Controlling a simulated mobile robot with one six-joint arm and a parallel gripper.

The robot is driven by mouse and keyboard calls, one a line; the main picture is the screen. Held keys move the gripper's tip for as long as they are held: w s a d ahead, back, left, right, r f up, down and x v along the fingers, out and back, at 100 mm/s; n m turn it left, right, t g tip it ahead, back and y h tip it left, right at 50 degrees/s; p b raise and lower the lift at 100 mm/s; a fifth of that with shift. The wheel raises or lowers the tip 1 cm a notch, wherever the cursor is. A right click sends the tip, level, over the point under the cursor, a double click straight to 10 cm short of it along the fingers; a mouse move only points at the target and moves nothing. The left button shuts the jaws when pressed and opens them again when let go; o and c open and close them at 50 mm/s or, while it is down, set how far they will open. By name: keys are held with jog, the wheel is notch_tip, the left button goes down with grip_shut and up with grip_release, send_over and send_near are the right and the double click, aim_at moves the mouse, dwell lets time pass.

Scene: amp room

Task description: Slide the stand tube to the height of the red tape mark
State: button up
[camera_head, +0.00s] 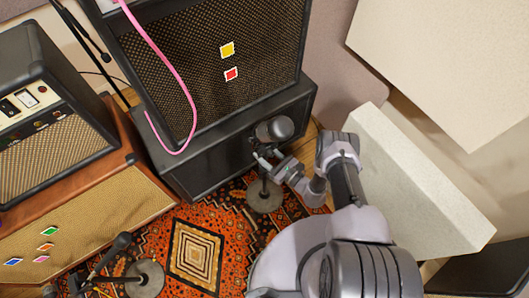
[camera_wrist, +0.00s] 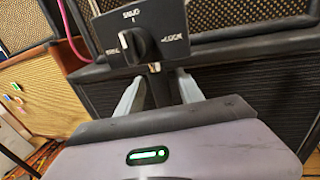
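My gripper (camera_head: 270,163) is at the short stand with a round base (camera_head: 265,197), in front of the black amp. In the wrist view my gripper (camera_wrist: 161,75) has its two pale fingers apart. The dark stand tube (camera_wrist: 158,88) runs between them, with a gap visible on each side. Above the fingers is a dark grey panel with a black knob (camera_wrist: 137,45); one label looks like "LOCK". A dark rounded head (camera_head: 274,129) sits atop the stand in the head view. I cannot make out a red tape mark on the tube.
A large black amp (camera_head: 215,75) with yellow and red stickers stands behind, a pink cable (camera_head: 172,70) hanging over it. A brown amp (camera_head: 85,225) is at the left. Another stand base (camera_head: 146,277) is at the lower left on the patterned rug (camera_head: 197,253). A pale panel (camera_head: 410,185) is at the right.

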jog(key=p+v, duration=0.1)
jog(key=v, duration=1.6)
jog(key=shift+s+p, duration=0.2)
jog(key=shift+p, duration=0.2)
jog(key=shift+d, duration=0.1)
